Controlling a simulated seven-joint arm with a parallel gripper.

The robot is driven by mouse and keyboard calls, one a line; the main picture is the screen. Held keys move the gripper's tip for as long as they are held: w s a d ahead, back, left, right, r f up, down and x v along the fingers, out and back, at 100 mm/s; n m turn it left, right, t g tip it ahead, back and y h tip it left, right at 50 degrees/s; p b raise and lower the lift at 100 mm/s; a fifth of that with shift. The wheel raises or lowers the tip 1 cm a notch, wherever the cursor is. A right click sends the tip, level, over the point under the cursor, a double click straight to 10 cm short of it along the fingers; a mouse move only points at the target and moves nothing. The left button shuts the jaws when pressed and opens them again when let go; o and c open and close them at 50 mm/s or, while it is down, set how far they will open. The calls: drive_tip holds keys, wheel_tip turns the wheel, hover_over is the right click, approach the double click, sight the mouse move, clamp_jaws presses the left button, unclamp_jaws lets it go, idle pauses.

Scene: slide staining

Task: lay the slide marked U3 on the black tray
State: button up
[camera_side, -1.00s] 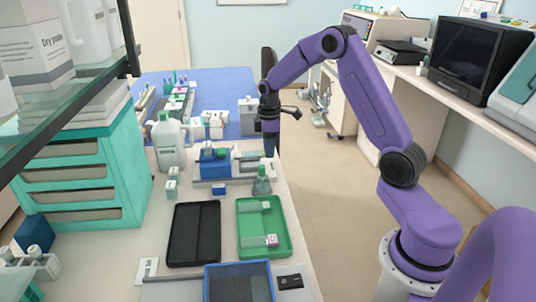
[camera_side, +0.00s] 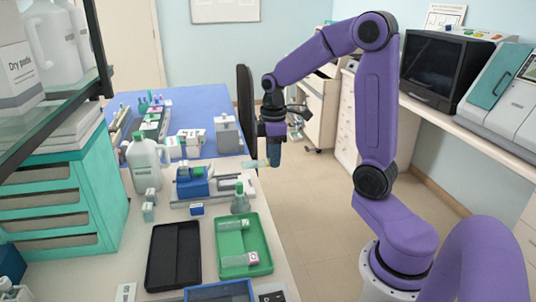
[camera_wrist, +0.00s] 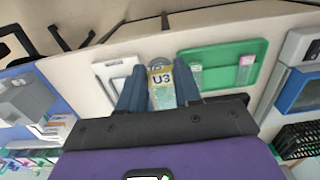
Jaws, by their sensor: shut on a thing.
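The slide marked U3 (camera_wrist: 161,84) is between the two fingers of my gripper (camera_wrist: 158,90) in the wrist view, with its yellowish label facing the camera. In the side view my gripper (camera_side: 274,157) is shut on the slide, whose pale end (camera_side: 256,163) sticks out to the left. It is in the air near the bench's right edge, beyond the trays. The black tray (camera_side: 173,257) lies on the bench, nearer the side camera, and looks empty. I cannot make it out surely in the wrist view.
A green tray (camera_side: 267,246) with two slides lies right of the black tray; it also shows in the wrist view (camera_wrist: 222,52). A green-capped flask (camera_side: 240,201) and a blue device (camera_side: 192,188) stand beyond the trays. A white jug (camera_side: 145,164) stands at left.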

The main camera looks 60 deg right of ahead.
drive_tip(key=w+a+f, duration=0.2)
drive_tip(key=w+a, duration=0.1)
drive_tip(key=a, duration=0.6)
drive_tip(key=w+a+f, duration=0.3)
drive_tip(key=a, duration=0.6)
drive_tip(key=w+a+f, duration=0.2)
drive_tip(key=w+a, duration=0.1)
drive_tip(key=a, duration=0.6)
drive_tip(key=shift+s+a+f, duration=0.1)
drive_tip(key=shift+f, duration=1.65)
drive_tip(key=shift+s+a+f, duration=0.1)
drive_tip(key=shift+f, duration=1.6)
drive_tip(key=shift+f, duration=0.3)
drive_tip(key=o, duration=1.1)
drive_tip(key=shift+o, duration=0.2)
wheel_tip(320, 180, up, 18)
drive_tip(key=shift+f, duration=0.25)
